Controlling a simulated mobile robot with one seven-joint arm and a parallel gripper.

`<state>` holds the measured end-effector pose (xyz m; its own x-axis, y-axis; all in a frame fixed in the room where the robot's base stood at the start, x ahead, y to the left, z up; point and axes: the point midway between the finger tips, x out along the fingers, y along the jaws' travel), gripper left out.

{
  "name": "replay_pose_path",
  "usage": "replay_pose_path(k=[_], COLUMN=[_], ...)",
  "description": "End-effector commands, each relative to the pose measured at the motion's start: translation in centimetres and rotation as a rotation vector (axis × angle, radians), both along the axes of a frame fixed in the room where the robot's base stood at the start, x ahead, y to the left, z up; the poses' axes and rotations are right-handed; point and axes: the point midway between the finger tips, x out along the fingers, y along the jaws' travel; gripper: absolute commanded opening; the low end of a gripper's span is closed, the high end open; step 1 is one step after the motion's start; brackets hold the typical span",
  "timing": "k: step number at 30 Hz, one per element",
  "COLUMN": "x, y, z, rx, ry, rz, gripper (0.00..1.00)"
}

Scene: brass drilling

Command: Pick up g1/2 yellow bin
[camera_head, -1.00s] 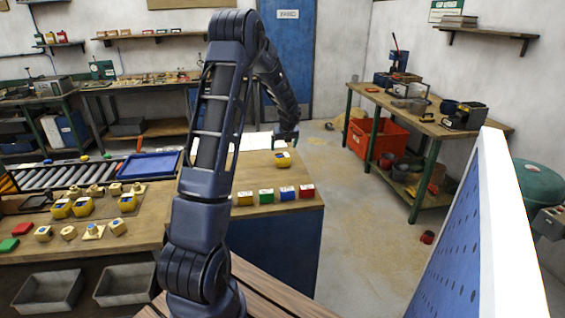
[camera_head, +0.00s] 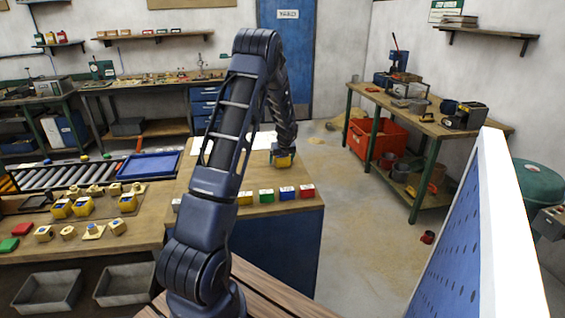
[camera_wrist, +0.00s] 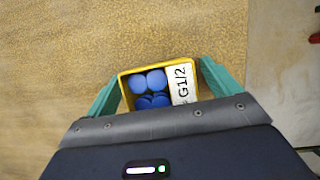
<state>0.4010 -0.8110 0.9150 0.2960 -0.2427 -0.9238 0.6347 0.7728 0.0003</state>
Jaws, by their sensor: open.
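The yellow bin (camera_wrist: 158,67) marked G1/2 shows in the wrist view with several blue round pieces inside and a white label on its right side. My gripper (camera_wrist: 160,84) is open, with one teal finger to the left of the bin and one to the right. The bin sits partly between the fingers, and a small gap shows at its sides. In the head view the yellow bin (camera_head: 283,162) stands on the wooden bench top, and my gripper (camera_head: 284,154) is right over it, hiding its upper part.
A white sheet (camera_head: 235,144) lies behind. A blue tray (camera_head: 152,165) and several yellow-marked parts are at left. The bench's right edge is near the bin.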

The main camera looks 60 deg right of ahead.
Motion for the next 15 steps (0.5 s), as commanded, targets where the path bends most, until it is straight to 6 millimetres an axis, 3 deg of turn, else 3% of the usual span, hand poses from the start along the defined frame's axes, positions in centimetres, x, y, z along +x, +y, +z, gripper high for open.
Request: replay_pose_path(k=[2,9,15], x=[-0.01,-0.03,-0.02], y=[-0.01,0.0,-0.02], z=[0.01,0.02,0.04], rx=[0.0,0.0,0.0], ry=[0.0,0.0,0.0], rz=[0.0,0.0,0.0], gripper=[0.87,0.4,0.39])
